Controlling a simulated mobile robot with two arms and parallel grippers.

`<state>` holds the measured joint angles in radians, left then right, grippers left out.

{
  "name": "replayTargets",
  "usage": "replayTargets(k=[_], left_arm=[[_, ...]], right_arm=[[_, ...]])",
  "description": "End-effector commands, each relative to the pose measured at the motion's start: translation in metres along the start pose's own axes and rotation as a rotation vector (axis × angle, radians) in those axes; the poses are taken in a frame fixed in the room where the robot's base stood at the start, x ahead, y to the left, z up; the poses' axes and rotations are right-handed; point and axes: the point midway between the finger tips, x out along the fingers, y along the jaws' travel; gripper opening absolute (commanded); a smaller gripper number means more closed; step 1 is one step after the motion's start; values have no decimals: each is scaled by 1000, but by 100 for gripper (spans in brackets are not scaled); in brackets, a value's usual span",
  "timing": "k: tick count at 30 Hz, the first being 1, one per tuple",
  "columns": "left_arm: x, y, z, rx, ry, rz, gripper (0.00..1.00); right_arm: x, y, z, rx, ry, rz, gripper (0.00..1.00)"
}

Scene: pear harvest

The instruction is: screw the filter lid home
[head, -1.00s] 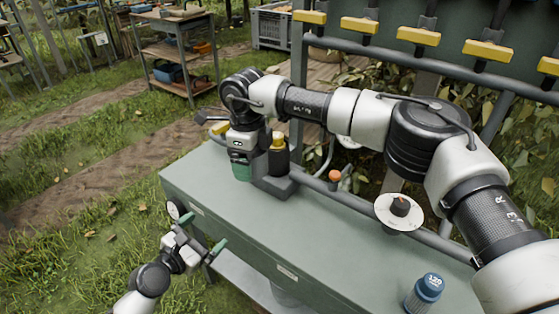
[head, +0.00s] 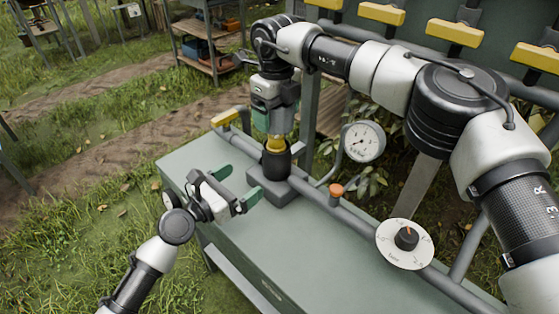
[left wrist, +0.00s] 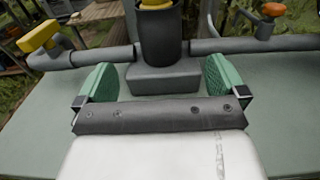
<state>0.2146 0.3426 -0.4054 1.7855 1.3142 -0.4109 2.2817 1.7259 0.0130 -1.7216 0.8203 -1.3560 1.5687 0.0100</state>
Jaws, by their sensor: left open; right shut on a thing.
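The filter housing (head: 276,162) is a dark upright cylinder on a grey block on the bench. The yellow filter lid (head: 276,143) is at its top; how far it is threaded I cannot tell. My right gripper (head: 275,129) comes down from above and is shut on the lid, partly hiding it. My left gripper (head: 243,179) is open and empty, just in front of the housing, fingers pointing at it. In the left wrist view the housing (left wrist: 160,35) stands beyond and between the green fingers (left wrist: 159,80), apart from them, with the lid (left wrist: 157,4) cut off at the top.
A grey pipe (head: 350,215) runs along the bench (head: 300,240) past the housing. It carries an orange knob (head: 336,190), a yellow-handled valve (head: 226,117) and a white dial (head: 404,244). A pressure gauge (head: 363,142) stands behind. The front bench top is clear.

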Motion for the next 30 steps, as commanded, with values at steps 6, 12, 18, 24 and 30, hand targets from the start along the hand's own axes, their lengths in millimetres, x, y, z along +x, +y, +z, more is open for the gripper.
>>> replayTargets(k=[6,12,18,24,30], left_arm=[[9,0,0,-1,-1,1,100],[42,0,1,0,-2,0,100],[80,0,1,-1,-1,1,100],[108,0,0,0,0,0,100],[120,0,0,0,1,0,100]], right_arm=[[0,0,0,0,0,0,57],[0,0,0,0,0,0,57],[0,0,0,0,0,0,57],[0,0,0,0,0,0,57],[0,0,0,0,0,0,57]])
